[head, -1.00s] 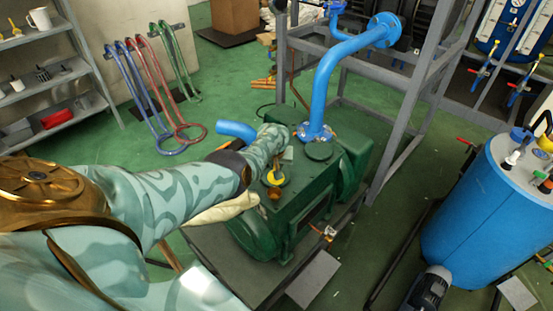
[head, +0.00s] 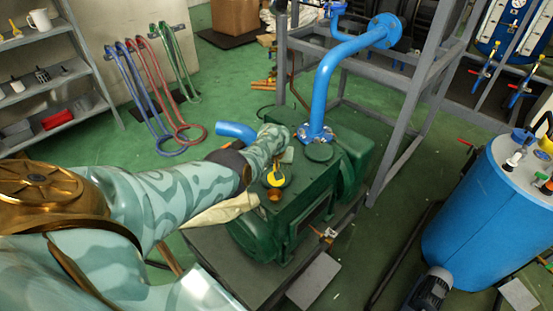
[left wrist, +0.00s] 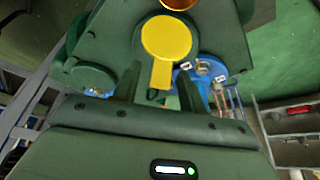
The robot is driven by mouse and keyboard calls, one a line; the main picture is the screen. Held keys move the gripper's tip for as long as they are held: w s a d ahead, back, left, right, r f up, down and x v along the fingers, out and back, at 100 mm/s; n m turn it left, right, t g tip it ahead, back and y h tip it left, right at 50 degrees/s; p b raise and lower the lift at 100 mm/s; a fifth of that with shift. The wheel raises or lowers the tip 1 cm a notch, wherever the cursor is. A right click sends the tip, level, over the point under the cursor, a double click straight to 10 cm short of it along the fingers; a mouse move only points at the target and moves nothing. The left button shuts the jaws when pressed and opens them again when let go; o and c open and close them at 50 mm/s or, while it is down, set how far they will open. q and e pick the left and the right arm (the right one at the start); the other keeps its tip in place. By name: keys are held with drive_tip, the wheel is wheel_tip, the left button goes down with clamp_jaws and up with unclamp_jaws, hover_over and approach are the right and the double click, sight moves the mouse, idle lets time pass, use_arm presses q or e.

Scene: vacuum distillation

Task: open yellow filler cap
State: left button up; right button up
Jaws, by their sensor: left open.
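The yellow filler cap (head: 276,177) is a round disc with a tab on top of the green pump (head: 318,190). In the left wrist view the cap (left wrist: 167,38) lies flat, and its tab points down toward my left gripper (left wrist: 160,88). In the head view my left gripper (head: 286,154) is just behind the cap, partly hidden by my wrist. My right gripper is not in view.
A copper-coloured round fitting (head: 274,194) sits beside the cap. A blue pipe (head: 322,95) rises from the pump behind my gripper. A grey frame (head: 408,110) stands behind. A blue tank (head: 485,220) stands at right. Green floor is open at left.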

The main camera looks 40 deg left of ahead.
use_arm(q)
drive_tip(key=p+v, duration=1.4)
drive_tip(key=v, duration=0.2)
drive_tip(key=shift+p, duration=0.4)
drive_tip(key=shift+w+r, duration=0.1)
